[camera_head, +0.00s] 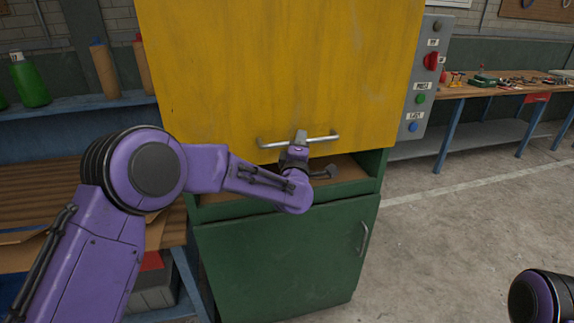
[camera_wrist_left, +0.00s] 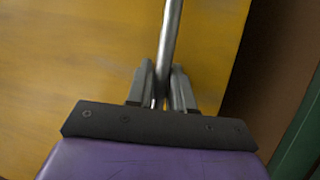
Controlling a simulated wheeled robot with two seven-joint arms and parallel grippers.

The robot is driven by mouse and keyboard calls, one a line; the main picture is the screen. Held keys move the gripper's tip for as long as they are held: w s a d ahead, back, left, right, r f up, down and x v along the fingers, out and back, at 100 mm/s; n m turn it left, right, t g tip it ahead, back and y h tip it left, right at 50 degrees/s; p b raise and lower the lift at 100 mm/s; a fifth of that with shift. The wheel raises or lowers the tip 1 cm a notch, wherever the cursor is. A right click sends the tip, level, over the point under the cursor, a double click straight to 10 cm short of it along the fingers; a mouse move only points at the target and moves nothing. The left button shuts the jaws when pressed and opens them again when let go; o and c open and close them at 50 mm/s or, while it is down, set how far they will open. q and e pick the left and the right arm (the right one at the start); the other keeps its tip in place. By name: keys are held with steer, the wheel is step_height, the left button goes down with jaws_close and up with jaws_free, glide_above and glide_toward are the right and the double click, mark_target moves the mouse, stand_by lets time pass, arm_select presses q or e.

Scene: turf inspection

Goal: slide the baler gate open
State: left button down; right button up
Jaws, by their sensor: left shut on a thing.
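The baler gate (camera_head: 280,70) is a large yellow panel on the front of a green machine. A horizontal metal bar handle (camera_head: 270,143) runs along its lower edge. My left gripper (camera_head: 300,137) is shut on this handle near its middle. In the left wrist view, the bar (camera_wrist_left: 171,45) passes between the two grey fingers (camera_wrist_left: 160,88), with the yellow gate (camera_wrist_left: 80,60) behind it. A dark opening with a brown inner surface (camera_head: 345,172) shows below the gate's lower edge. My right gripper is not in view; only a purple arm part shows at the lower right.
A green lower door (camera_head: 285,255) with its own handle (camera_head: 364,238) is below the opening. A grey control panel (camera_head: 425,80) with a red knob and buttons stands right of the gate. A workbench (camera_head: 500,88) with tools stands at the right. Shelves with bottles (camera_head: 30,80) are left. The floor at right is clear.

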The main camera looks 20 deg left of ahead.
arm_select(q)
step_height(320, 180, up, 24)
steer(key=p, duration=0.9)
steer(key=shift+r, duration=0.2)
steer(key=c, duration=1.1)
jaws_free()
steer(key=shift+s+f, duration=0.1)
